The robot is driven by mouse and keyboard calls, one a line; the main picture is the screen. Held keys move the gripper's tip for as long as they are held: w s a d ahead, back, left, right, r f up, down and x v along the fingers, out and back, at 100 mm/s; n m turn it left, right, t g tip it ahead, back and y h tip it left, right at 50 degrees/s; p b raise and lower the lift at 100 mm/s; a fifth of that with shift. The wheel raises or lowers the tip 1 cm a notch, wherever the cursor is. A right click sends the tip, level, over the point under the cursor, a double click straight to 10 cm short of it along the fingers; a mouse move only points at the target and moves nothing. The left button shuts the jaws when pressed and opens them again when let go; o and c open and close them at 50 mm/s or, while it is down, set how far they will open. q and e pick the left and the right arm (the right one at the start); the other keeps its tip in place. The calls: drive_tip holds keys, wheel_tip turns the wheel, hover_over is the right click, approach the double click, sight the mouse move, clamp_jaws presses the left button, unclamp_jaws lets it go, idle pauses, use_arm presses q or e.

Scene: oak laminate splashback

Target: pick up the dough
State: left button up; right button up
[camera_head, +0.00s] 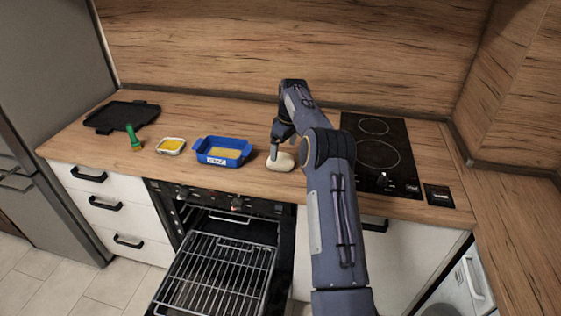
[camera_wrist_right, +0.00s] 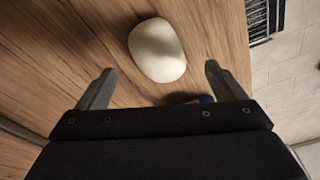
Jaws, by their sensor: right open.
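The dough (camera_head: 281,161) is a pale, rounded lump on the wooden counter, right of the blue dish. In the right wrist view the dough (camera_wrist_right: 157,50) lies just beyond the fingertips, roughly in line with the gap between them. My right gripper (camera_head: 278,142) is above the dough in the head view, with its fingers pointing down. The right wrist view shows its two fingers (camera_wrist_right: 158,78) spread wide with nothing between them. My left gripper is not in view.
A blue dish (camera_head: 222,151) with yellow contents stands left of the dough. Further left are a small white dish (camera_head: 170,146), a green-handled brush (camera_head: 134,138) and a black tray (camera_head: 121,117). A black hob (camera_head: 381,156) lies right. The oven is open below, its rack (camera_head: 215,275) pulled out.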

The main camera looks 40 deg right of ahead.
sight(281, 155)
drive_tip(key=f, duration=0.2)
drive_tip(key=w+f+p, duration=0.1)
drive_tip(key=f, duration=0.2)
drive_tip(key=shift+c, duration=0.4)
drive_tip(key=shift+w, duration=0.1)
drive_tip(key=c, duration=1.1)
drive_tip(key=shift+r, duration=0.15)
drive_tip(key=shift+c, duration=0.2)
